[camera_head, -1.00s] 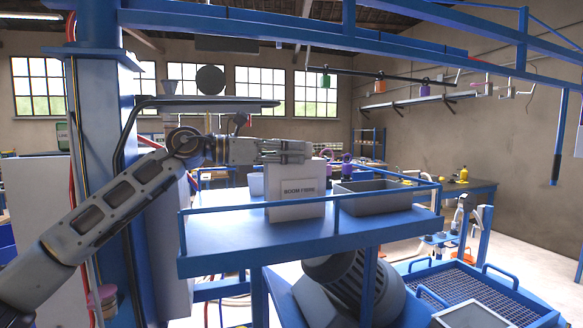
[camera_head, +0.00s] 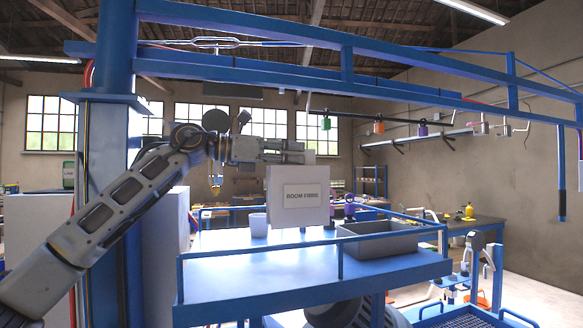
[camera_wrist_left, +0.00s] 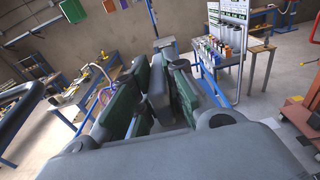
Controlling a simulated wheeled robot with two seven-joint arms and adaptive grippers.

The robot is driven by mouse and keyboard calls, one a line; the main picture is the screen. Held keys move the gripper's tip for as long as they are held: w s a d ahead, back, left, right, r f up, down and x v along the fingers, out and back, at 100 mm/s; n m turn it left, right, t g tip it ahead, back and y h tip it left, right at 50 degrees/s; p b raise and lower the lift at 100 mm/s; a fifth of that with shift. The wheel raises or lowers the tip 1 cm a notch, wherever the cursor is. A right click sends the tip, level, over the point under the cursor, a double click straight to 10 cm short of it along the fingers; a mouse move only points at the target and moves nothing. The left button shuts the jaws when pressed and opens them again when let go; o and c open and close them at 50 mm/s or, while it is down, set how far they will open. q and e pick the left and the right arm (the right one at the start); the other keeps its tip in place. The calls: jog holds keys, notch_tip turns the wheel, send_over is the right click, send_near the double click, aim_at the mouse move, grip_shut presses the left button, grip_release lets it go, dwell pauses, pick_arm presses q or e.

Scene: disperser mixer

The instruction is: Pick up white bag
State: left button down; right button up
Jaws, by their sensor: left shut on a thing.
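The white bag (camera_head: 297,205) with a "ROOM FIBRE" label hangs in the head view above the blue table (camera_head: 225,265). Its bottom edge is clear of the tabletop. My left gripper (camera_head: 290,152) reaches in from the left and is shut on the bag's top edge. The left wrist view shows the left gripper's dark fingers (camera_wrist_left: 158,90) close together; I cannot clearly make out the bag there. My right gripper is not in view.
A grey bin (camera_head: 385,245) stands on the table to the right of the bag. A small white cup (camera_head: 258,225) and purple items (camera_head: 349,208) stand behind. A blue rail (camera_head: 260,247) borders the table. A blue overhead frame (camera_head: 350,75) crosses above.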

pick_arm(q)
jog(key=shift+r, duration=0.45)
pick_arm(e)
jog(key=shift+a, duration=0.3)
